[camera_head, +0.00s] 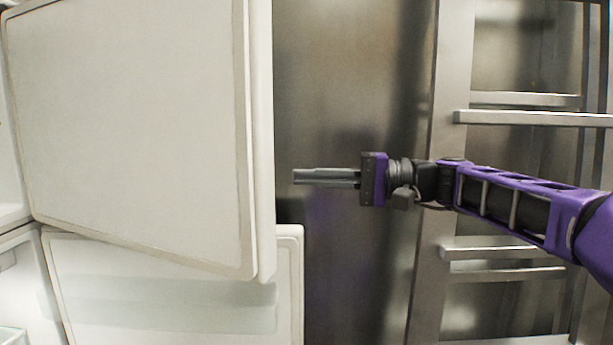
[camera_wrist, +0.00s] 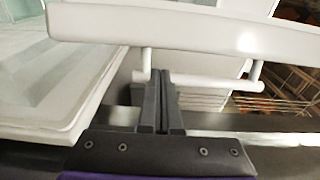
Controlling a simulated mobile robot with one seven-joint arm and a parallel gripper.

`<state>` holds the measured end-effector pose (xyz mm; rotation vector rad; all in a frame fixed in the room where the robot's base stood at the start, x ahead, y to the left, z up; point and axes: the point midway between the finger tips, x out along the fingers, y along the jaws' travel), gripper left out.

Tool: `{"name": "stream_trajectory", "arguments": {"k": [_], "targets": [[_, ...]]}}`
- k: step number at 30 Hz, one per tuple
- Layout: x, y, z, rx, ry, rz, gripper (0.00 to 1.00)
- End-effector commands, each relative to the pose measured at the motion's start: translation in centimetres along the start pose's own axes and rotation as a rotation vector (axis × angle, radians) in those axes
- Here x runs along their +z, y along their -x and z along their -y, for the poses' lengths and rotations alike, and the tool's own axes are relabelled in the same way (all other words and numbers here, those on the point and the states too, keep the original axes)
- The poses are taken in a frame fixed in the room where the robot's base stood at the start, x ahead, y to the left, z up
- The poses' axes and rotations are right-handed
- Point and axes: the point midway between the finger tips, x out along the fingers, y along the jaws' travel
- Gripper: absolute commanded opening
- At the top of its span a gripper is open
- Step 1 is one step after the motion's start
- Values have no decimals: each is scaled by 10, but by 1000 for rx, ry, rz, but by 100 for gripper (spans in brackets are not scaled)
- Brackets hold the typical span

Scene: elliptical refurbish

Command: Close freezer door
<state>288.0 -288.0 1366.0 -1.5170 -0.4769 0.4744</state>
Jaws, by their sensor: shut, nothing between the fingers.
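A white upper door (camera_head: 130,120) stands open at the left of the head view, its inner face toward the camera. A second white door (camera_head: 180,290) stands open below it; which of the two is the freezer door I cannot tell. My gripper (camera_head: 296,177) is shut and empty, just right of the upper door's free edge. In the wrist view a white door edge (camera_wrist: 180,30) crosses the top, with a bar handle (camera_wrist: 215,82) on its near side. My gripper's fingertips (camera_wrist: 158,76) are at that handle; whether they touch it is unclear.
White fridge interior parts (camera_head: 12,290) show at the far left. A metal panel (camera_head: 350,80) stands behind my gripper, and a metal frame with horizontal bars (camera_head: 530,118) is at the right. A dark rack area (camera_wrist: 285,75) shows at the right of the wrist view.

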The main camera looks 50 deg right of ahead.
Motion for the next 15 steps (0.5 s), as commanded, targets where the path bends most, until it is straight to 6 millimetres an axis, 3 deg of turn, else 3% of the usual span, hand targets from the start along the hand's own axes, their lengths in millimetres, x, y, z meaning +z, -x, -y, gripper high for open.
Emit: {"name": "stream_trajectory", "arguments": {"k": [6,15], "targets": [[1,-42,0,3,0,2,0],[0,-69,0,1,1,1,0]]}}
